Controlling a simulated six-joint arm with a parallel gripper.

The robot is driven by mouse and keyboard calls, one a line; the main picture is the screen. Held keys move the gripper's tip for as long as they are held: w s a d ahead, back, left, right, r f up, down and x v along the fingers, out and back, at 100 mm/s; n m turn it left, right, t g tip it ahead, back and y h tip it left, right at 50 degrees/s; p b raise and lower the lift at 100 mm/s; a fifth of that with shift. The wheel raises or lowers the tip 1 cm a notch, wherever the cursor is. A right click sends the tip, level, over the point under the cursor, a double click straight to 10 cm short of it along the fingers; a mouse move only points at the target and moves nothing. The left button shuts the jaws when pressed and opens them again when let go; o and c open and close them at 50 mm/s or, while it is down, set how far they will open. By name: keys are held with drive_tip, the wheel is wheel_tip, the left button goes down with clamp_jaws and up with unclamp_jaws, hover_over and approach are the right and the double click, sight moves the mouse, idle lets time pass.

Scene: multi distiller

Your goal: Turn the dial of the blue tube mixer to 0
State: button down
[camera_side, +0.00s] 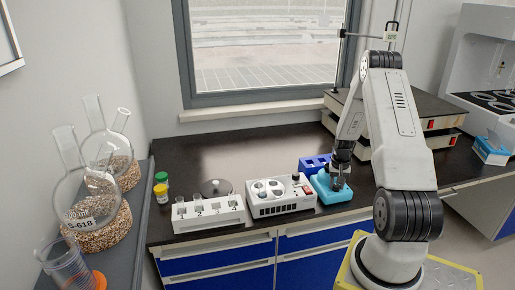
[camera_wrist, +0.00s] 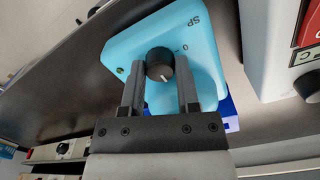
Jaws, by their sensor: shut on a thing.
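The blue tube mixer (camera_side: 331,191) is a light-blue box on the dark bench, at the right of the row of devices. It also shows in the wrist view (camera_wrist: 207,62), with the letters "SP" and a "0" mark on its top face. Its dark round dial (camera_wrist: 159,65) with a white pointer line sits between my gripper's fingers. My gripper (camera_wrist: 160,84) is shut on the dial, one finger at each side. In the side view my gripper (camera_side: 338,181) reaches down onto the mixer and hides the dial.
A white device (camera_side: 281,210) with knobs stands just left of the mixer. A dark-blue rack (camera_side: 314,163) is behind it. A white tube holder (camera_side: 208,221), a dark round plate (camera_side: 216,187) and small capped bottles (camera_side: 161,185) stand further left. The bench behind them is clear.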

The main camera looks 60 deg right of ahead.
sight(336, 185)
drive_tip(key=shift+w+a+n, duration=0.1)
drive_tip(key=shift+w+n, duration=0.05)
drive_tip(key=shift+n, duration=0.25)
drive_tip(key=n, duration=1.1)
idle(0.4)
drive_tip(key=shift+c, duration=1.6)
unclamp_jaws()
drive_tip(key=shift+r, duration=0.15)
drive_tip(key=shift+r, duration=3.75)
